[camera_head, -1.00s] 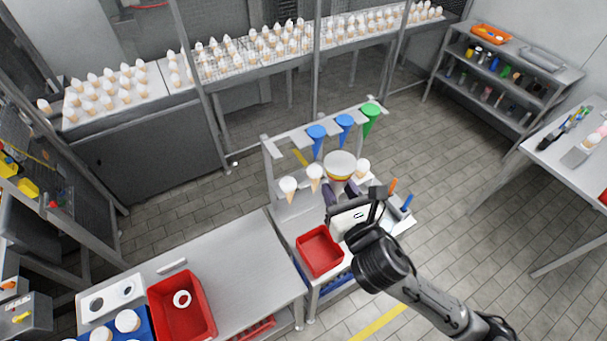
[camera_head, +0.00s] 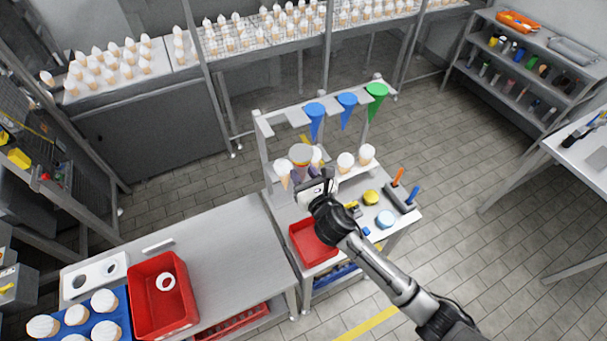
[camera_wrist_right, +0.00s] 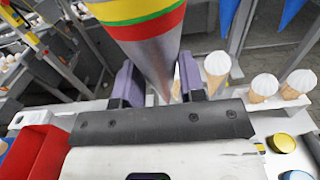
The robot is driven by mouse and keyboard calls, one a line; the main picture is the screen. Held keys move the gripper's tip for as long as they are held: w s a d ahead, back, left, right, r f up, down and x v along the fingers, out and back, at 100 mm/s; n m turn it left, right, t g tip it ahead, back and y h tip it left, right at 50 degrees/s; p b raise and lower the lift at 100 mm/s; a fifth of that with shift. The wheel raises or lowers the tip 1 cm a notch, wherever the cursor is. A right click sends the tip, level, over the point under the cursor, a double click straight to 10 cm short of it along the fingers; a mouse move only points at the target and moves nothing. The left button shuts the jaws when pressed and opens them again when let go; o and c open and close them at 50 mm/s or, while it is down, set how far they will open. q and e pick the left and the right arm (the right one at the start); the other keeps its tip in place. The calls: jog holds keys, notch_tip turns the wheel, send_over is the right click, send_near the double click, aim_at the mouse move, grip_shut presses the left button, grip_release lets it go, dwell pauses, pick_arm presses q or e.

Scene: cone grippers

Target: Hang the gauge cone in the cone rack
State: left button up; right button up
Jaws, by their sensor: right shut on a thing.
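My right gripper (camera_head: 299,178) is shut on the gauge cone (camera_head: 300,155), a grey cone with red, yellow and green bands near its wide top. In the right wrist view the gauge cone (camera_wrist_right: 147,35) stands point down between the two purple fingers. Its tip is hidden behind the gripper. The white cone rack (camera_wrist_right: 275,112) lies behind the gripper and holds several white-topped cones. In the head view the held cone is over the rack's left part, beside a white-topped cone (camera_head: 283,169); whether they touch cannot be told. My left gripper is not in view.
Blue funnels (camera_head: 347,103) and a green funnel (camera_head: 376,97) hang from a bar above the rack. A red tray (camera_head: 312,243) sits in front. A yellow lid (camera_head: 371,198) and a blue lid (camera_head: 385,219) lie right. The left table (camera_head: 235,245) has bare room.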

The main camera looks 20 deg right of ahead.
jog(key=shift+r+p, duration=0.1)
jog(key=shift+p, duration=0.35)
jog(key=shift+w, duration=0.3)
jog(key=shift+w+a+b, duration=0.15)
jog(key=shift+w+b, duration=0.4)
jog(key=shift+w, duration=2.35)
jog(key=shift+w, duration=0.1)
jog(key=shift+w, duration=1.6)
